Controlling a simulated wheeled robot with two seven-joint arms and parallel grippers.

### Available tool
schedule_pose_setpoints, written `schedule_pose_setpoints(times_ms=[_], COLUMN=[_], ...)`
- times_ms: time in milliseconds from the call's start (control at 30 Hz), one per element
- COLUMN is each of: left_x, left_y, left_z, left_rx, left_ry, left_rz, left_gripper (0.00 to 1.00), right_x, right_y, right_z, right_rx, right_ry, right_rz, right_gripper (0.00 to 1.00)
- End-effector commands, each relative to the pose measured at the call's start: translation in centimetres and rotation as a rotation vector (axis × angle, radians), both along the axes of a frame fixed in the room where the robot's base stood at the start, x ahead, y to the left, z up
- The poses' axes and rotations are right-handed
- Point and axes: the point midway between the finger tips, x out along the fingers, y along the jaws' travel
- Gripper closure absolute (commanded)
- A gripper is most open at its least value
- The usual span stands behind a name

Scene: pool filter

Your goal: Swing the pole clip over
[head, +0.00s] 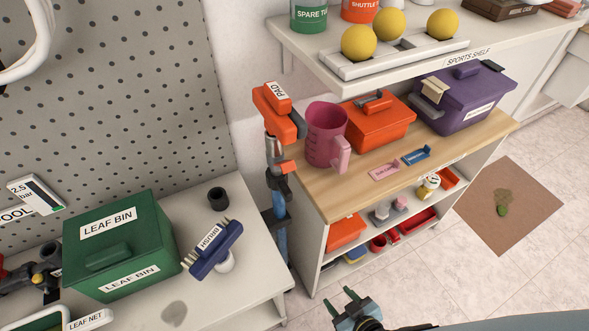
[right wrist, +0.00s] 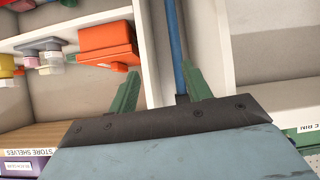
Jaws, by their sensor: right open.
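A tall pole (head: 281,245) stands upright between the white bench and the shelf unit. It is blue low down and has an orange head labelled PAD (head: 275,105) at its top. A dark clip (head: 279,184) sits at the pole beside the shelf unit's corner; I cannot tell whether its arm lies across the pole. My right gripper (head: 340,298) is open and empty, low in front of the shelf unit and apart from the pole. In the right wrist view, the blue pole (right wrist: 173,40) shows beyond and between the open green fingers (right wrist: 162,86). My left gripper is out of view.
The shelf unit's wooden top (head: 430,168) holds a pink jug (head: 325,135), an orange box (head: 378,123) and a purple box (head: 465,95). A green leaf bin (head: 115,245) and a blue brush (head: 213,250) are on the bench. The floor around the brown mat (head: 510,225) is mostly clear.

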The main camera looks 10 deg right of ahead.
Motion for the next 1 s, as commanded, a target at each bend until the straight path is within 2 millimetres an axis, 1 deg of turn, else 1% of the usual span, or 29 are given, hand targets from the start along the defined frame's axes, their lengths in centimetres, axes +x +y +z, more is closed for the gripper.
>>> schedule_pose_setpoints(times_ms=[33, 67, 100, 167, 200, 300, 400, 500, 567, 667, 767, 1000], left_x=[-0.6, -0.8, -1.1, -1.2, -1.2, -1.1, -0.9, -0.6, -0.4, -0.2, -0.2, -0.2], left_y=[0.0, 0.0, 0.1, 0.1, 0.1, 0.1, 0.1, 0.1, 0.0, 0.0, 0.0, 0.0], left_z=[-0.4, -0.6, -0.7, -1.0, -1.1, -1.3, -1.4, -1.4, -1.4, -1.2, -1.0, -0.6], left_rx=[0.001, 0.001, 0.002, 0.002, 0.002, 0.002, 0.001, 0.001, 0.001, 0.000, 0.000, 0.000], left_ry=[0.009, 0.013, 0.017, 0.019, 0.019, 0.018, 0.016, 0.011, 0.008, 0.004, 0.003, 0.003], left_rz=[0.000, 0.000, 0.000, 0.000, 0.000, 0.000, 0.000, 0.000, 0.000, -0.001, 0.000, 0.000], left_gripper=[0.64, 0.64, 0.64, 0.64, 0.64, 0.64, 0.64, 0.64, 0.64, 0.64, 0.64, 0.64], right_x=[2.5, 3.6, 4.7, 5.9, 6.3, 6.5, 6.3, 6.1, 6.2, 7.1, 8.6, 13.2], right_y=[1.7, 2.6, 3.6, 4.9, 5.5, 6.4, 6.7, 6.7, 6.8, 7.0, 7.5, 9.0], right_z=[4.0, 6.5, 9.8, 14.6, 17.6, 23.7, 27.8, 29.9, 30.6, 31.2, 31.9, 33.9], right_rx=[0.049, 0.077, 0.115, 0.172, 0.206, 0.283, 0.337, 0.366, 0.374, 0.377, 0.376, 0.376], right_ry=[-0.148, -0.231, -0.336, -0.481, -0.566, -0.737, -0.847, -0.902, -0.917, -0.924, -0.924, -0.922], right_rz=[0.019, 0.026, 0.031, 0.032, 0.030, 0.014, -0.005, -0.016, -0.021, -0.023, -0.022, -0.021], right_gripper=[0.51, 0.51, 0.51, 0.51, 0.51, 0.51, 0.51, 0.51, 0.51, 0.51, 0.51, 0.51])
